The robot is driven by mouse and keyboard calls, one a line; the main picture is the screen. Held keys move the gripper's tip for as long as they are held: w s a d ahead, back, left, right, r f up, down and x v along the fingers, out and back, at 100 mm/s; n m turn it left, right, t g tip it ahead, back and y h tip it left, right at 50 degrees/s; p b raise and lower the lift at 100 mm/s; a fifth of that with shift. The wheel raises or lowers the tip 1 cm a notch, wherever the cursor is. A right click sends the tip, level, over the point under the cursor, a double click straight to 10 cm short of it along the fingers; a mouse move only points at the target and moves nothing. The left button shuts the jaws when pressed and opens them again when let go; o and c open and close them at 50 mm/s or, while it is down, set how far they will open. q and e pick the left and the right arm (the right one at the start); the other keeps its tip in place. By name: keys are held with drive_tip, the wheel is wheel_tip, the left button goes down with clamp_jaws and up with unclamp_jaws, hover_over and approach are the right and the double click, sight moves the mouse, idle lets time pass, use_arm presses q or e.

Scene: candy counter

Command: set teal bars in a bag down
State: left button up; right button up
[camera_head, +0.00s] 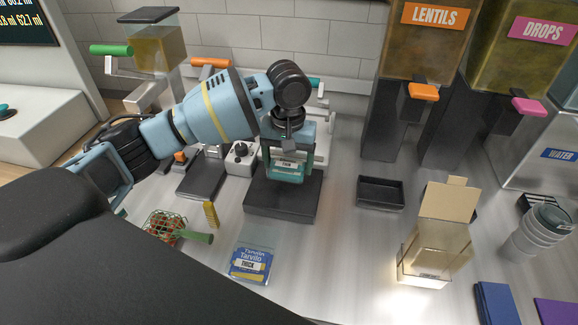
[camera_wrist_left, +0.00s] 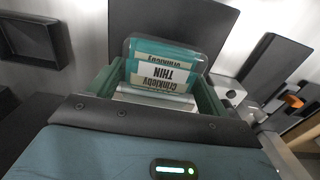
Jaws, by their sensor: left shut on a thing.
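The teal bars in a bag (camera_head: 287,173) show as a teal packet with a white label reading THIN. My left gripper (camera_head: 289,158) points down and is shut on this packet, over a black block (camera_head: 257,200) on the counter. In the left wrist view the packet (camera_wrist_left: 163,72) sits upright between the two green fingers of the gripper (camera_wrist_left: 158,98), its label upside down. Whether the packet's lower edge touches the block is hard to tell. My right gripper is not in view.
A black tray (camera_head: 381,192) and an open clear box (camera_head: 425,268) stand to the right. Dispensers, one labelled LENTILS (camera_head: 420,55), line the back.

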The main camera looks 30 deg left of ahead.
sight(287, 156)
use_arm(q)
drive_tip(key=shift+w+a, duration=0.35)
drive_tip(key=shift+w, duration=0.1)
drive_tip(key=shift+f, duration=1.7)
drive_tip(key=shift+f, duration=0.15)
drive_tip(key=o, duration=1)
drive_tip(key=shift+o, duration=0.2)
wheel_tip(287, 156, up, 12)
drive_tip(key=shift+r+p, duration=0.15)
drive_tip(key=shift+p, duration=0.2)
